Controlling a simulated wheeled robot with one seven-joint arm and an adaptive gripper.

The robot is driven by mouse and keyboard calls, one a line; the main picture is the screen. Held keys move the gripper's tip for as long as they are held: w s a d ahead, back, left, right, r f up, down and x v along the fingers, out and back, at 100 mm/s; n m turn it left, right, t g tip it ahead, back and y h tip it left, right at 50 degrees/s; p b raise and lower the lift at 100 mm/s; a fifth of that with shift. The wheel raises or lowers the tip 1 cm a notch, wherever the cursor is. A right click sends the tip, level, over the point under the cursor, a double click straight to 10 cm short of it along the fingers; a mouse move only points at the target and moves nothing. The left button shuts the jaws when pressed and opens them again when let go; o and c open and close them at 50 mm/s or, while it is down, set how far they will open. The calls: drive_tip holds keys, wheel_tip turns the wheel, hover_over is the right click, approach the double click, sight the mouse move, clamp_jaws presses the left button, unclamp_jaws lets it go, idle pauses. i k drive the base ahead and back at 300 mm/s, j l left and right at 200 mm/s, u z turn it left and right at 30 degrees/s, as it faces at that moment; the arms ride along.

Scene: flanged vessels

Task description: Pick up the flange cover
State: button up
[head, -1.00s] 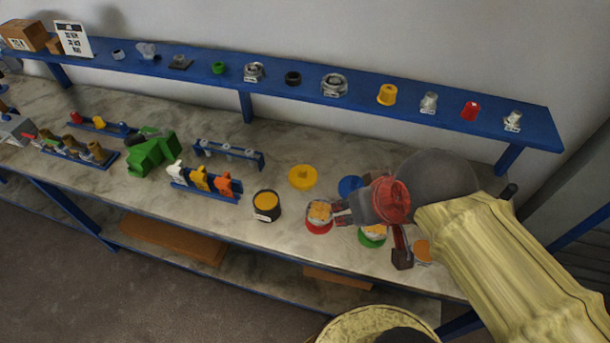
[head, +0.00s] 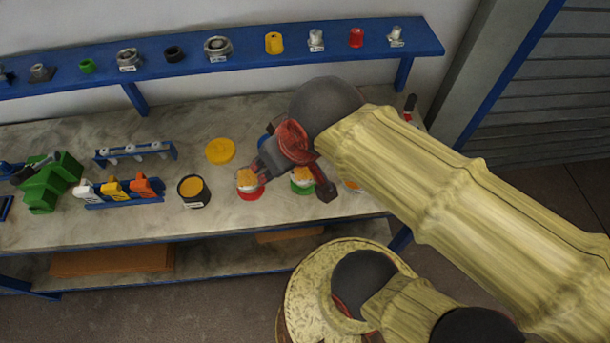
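A yellow round flange cover (head: 220,151) with a raised middle lies flat on the marble-topped bench. A blue cover or disc (head: 263,141) lies to its right, mostly hidden behind my gripper. I cannot tell which one the task means. My gripper (head: 292,181) is open, one finger on the left and the other at lower right, with nothing seen held between them. In the picture it overlaps a green-based vessel (head: 302,188) and is just right of a red-based vessel (head: 250,192). Its height above them is hard to tell.
A black vessel (head: 193,191) with a yellow top stands left of the red-based one. A rack of white, yellow and orange parts (head: 120,190) and a green block (head: 48,184) stand further left. A blue shelf (head: 190,62) with small fittings runs along the back.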

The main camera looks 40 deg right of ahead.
sight(220, 151)
drive_tip(key=i+j+z, duration=0.1)
drive_tip(key=j+z, duration=0.45)
drive_tip(key=z, duration=0.15)
drive_tip(key=i, duration=0.05)
